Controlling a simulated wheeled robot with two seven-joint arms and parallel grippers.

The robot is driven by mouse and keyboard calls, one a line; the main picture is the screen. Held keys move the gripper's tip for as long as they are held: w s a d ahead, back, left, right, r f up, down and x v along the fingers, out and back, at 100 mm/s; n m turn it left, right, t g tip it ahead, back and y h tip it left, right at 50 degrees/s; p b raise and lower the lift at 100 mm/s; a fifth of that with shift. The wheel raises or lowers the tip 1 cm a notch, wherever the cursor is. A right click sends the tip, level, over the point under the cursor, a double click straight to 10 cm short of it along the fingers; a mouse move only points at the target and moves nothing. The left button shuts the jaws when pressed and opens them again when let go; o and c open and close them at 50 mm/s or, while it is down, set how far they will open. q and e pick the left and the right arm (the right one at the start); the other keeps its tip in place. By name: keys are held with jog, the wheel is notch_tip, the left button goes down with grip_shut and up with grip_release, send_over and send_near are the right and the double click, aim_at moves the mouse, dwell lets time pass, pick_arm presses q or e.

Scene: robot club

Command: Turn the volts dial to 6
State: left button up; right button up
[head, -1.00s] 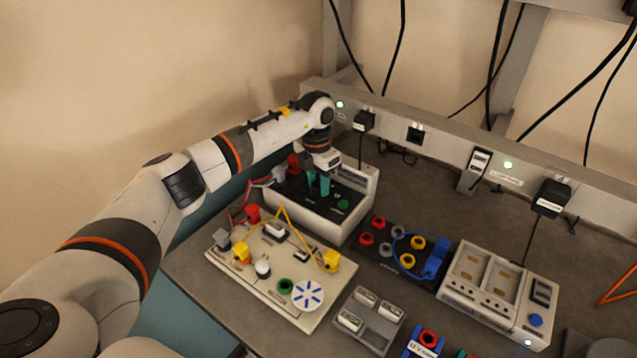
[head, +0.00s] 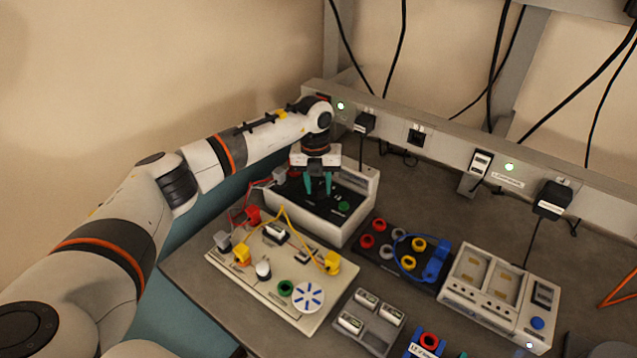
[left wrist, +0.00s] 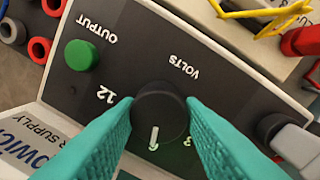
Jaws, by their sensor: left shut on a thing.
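The power supply (head: 355,215) is a white box with a black sloping panel at the back left of the bench. Its black volts dial (left wrist: 160,115) has a white pointer line, which points to the bottom of the left wrist view. A "12" shows left of the dial and a partly covered digit, like a 3, at its lower right. My left gripper (head: 318,188) is shut on the dial, one teal finger on each side in the left wrist view (left wrist: 159,108).
A green output button (left wrist: 81,55) sits on the same panel. A wired circuit board (head: 225,259) lies in front of the supply. A jack block (head: 375,258) with a blue lead and a white charger (head: 500,311) stand to the right.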

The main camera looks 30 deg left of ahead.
aim_at(315, 186)
pick_arm(q)
jog(key=shift+w+r+n, duration=0.1)
jog(key=shift+r+n, duration=0.05)
jog(key=shift+n, duration=0.15)
jog(key=o, duration=0.9)
jog(key=shift+o, duration=0.5)
notch_tip(315, 186, up, 12)
jog(key=b, duration=0.3)
jog(key=shift+s+a, duration=0.25)
jog(key=shift+a, duration=0.1)
